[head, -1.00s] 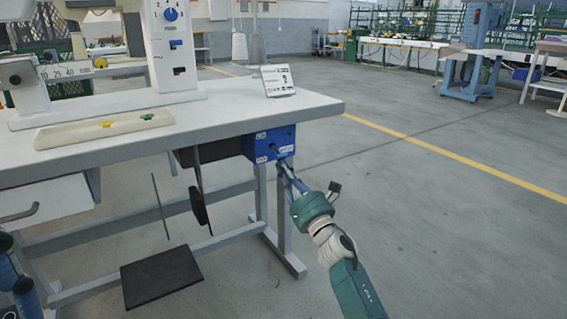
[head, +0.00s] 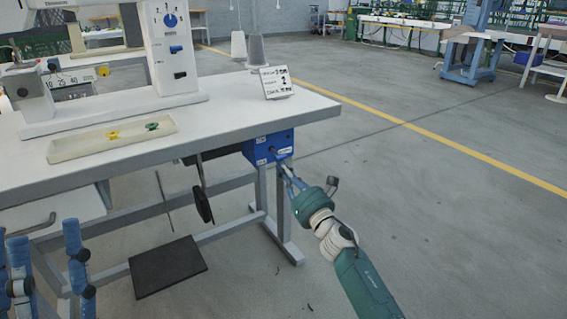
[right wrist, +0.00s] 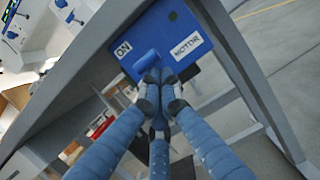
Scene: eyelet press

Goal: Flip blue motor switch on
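The blue motor switch box (head: 270,146) hangs under the table's right end in the head view. In the right wrist view its face (right wrist: 172,32) carries an "ON" label (right wrist: 123,49) and a "MOTOR" label (right wrist: 186,46). A short blue switch lever (right wrist: 147,60) sticks out below and between the labels. My right gripper (head: 284,168) reaches the box front from below right. Its fingertips (right wrist: 160,78) are drawn together right at the lever; contact is unclear and the lever's base is hidden. My left gripper (head: 48,255) is at the lower left, fingers apart and empty.
The white table (head: 230,112) holds a press, a cream tray (head: 90,145) with yellow and green pieces, and a small sign (head: 277,83). Table legs and a black pedal (head: 167,267) are below. The floor at right is clear.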

